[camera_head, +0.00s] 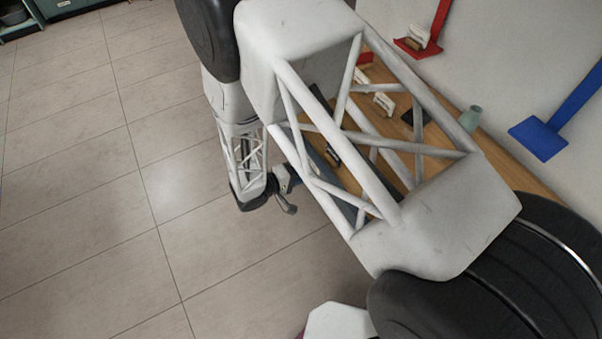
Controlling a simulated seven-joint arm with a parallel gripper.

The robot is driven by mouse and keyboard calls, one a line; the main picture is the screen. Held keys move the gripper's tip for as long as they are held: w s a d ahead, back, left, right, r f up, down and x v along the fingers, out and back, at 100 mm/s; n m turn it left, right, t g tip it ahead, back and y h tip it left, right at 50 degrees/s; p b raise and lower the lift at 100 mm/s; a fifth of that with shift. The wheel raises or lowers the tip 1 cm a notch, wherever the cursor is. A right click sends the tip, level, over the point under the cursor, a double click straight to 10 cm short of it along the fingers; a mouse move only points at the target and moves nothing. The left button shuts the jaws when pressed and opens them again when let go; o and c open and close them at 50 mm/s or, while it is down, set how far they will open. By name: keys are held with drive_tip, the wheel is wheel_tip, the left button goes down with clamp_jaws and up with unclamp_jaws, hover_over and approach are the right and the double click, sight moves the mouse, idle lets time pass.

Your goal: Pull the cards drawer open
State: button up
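A wooden desk (452,133) runs along the wall at the right, largely hidden behind my white lattice arm. A blue-grey front or edge (343,208) shows through the arm's struts along the desk's near side. I cannot tell whether it is the cards drawer; no readable label or handle shows there. My gripper (289,200) is low, left of this blue-grey part, above the tiled floor. Only a small grey end piece shows, and its fingers are too small to tell open from shut. Contact with any drawer is not visible.
A red stand (421,48), a blue stand (541,137), a grey-green cup (470,118) and a small pale object (383,103) are on or above the desk. A dark green cabinet (60,8) stands at the far upper left. The tiled floor (110,180) at left is clear.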

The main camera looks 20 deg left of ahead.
drive_tip(key=shift+o, duration=0.5)
drive_tip(key=v, duration=0.7)
drive_tip(key=shift+s+a, duration=0.3)
drive_tip(key=shift+r, duration=0.1)
idle(0.5)
drive_tip(key=w+d+r+m+g+y, duration=0.2)
drive_tip(key=d+r+m+g, duration=0.6)
drive_tip(key=d+r, duration=1.6)
drive_tip(key=s+d+r+m+y, duration=0.1)
drive_tip(key=s+d+r+y, duration=0.8)
drive_tip(key=s+d+r, duration=0.6)
wheel_tip(320, 180, up, 3)
drive_tip(key=shift+s+d+r, duration=0.1)
drive_tip(key=shift+s+d, duration=0.15)
drive_tip(key=shift+s, duration=0.85)
